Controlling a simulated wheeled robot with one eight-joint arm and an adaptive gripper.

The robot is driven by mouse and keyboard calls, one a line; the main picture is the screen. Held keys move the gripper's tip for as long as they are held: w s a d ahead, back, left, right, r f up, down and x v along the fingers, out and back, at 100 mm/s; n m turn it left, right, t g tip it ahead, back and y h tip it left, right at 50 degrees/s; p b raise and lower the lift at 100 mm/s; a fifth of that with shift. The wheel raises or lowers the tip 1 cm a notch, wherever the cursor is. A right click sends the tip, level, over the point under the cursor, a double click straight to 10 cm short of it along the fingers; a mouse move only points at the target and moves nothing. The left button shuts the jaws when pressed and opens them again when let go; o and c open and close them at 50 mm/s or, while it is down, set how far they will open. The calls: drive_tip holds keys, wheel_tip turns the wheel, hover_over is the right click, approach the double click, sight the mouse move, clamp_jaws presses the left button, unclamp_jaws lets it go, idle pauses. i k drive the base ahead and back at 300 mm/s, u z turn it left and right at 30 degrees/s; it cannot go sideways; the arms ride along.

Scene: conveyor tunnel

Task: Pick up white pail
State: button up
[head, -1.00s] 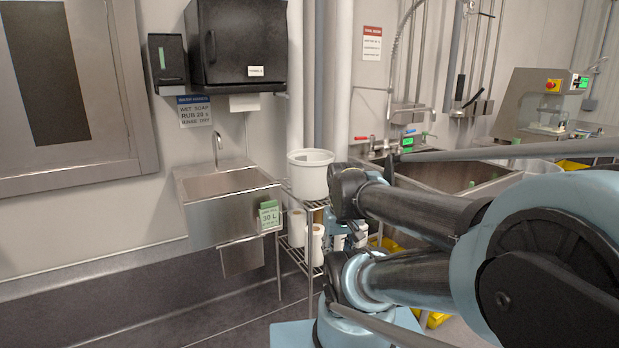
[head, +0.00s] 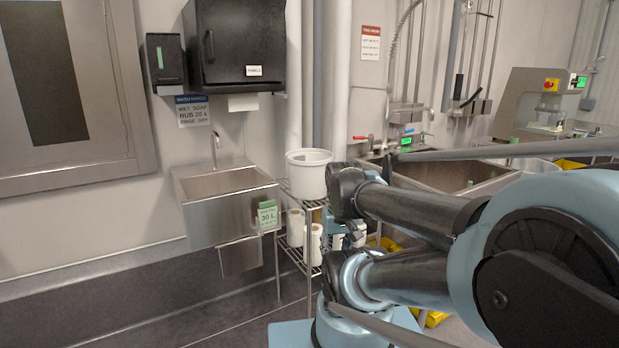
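My arm is folded across the right half of the picture. I cannot make out my gripper's fingers; they are not in view.
A steel hand sink (head: 226,192) with a green-white 30 L card (head: 267,215) is left of the rack. Paper rolls (head: 296,225) stand on the lower shelf. A large steel basin (head: 452,172) lies behind my arm. Floor at lower left is clear.

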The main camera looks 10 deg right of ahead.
sight(307, 168)
drive_tip(key=u, duration=1.05)
drive_tip(key=k, duration=0.95)
drive_tip(key=z, duration=0.95)
drive_tip(key=i, duration=1)
